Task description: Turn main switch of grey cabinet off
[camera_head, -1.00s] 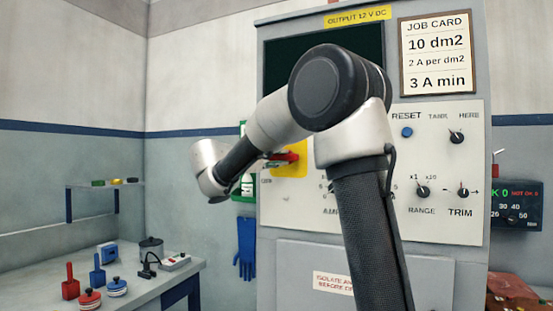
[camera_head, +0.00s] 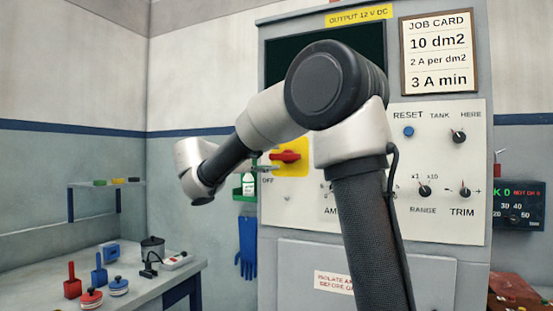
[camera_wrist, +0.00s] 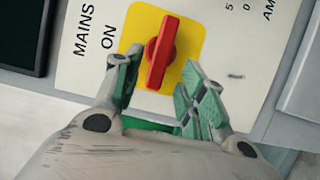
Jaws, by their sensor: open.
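The main switch is a red handle (camera_head: 287,156) on a yellow plate on the grey cabinet (camera_head: 390,20). The handle lies about level in the head view, with the OFF label below left of the plate. In the wrist view the red handle (camera_wrist: 162,52) stands between the fingers on the yellow plate (camera_wrist: 190,45), beside the MAINS ON lettering. My gripper (camera_wrist: 161,70) is open, one finger on each side of the handle's near end, with gaps visible. In the head view my arm hides part of the panel.
The cabinet panel also carries a blue reset button (camera_head: 408,132) and several black knobs, including TRIM (camera_head: 465,191). A bench (camera_head: 150,290) with small tools is at left. A blue glove (camera_head: 247,248) hangs beside the cabinet, below a green holder (camera_head: 246,190).

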